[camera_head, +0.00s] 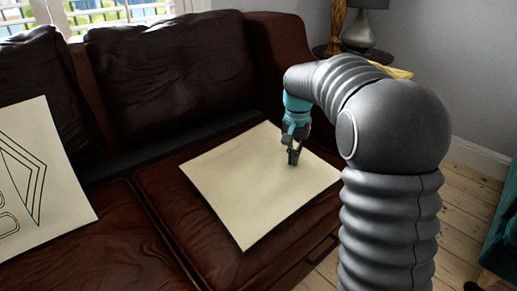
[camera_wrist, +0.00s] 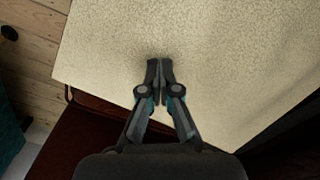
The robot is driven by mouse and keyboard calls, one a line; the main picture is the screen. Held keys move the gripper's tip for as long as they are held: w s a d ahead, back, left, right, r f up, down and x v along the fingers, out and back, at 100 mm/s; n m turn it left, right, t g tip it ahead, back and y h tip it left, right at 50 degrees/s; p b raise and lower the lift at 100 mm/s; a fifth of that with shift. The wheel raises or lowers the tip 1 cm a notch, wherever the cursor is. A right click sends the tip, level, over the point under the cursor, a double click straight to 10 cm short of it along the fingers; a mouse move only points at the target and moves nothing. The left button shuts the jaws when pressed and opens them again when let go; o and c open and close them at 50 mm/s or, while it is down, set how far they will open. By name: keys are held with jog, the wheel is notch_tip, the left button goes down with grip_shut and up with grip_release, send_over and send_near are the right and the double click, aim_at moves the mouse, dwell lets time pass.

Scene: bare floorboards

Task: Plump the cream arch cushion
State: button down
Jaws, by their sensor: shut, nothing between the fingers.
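A square cream cushion (camera_head: 235,190) lies flat on the right seat of a dark brown leather sofa. Its upper face is plain, and no arch pattern shows on it. My gripper (camera_head: 293,158) points down over the right part of this cushion, its fingers shut and empty. In the wrist view the closed fingertips (camera_wrist: 159,68) are over the cream fabric (camera_wrist: 215,60); I cannot tell if they touch it. A second cream cushion (camera_head: 45,165) with dark line markings leans at the left, partly out of frame.
The sofa's right armrest (camera_head: 280,45) and backrest (camera_head: 165,75) stand behind the plain cushion. A side table (camera_head: 372,57) with a lamp (camera_head: 358,35) is behind the armrest. Bare floorboards (camera_head: 462,200) lie at the right, with a teal piece of furniture (camera_head: 502,235) at the edge.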

jog(key=shift+f, duration=0.2)
notch_tip(320, 180, up, 9)
jog(key=p, duration=0.7)
jog(key=shift+f+p, duration=0.2)
jog(key=shift+p, duration=0.15)
jog(key=s+a+b, duration=0.2)
jog(key=s+a, duration=0.6)
jog(key=shift+s+a, duration=0.2)
jog(key=shift+a, duration=0.05)
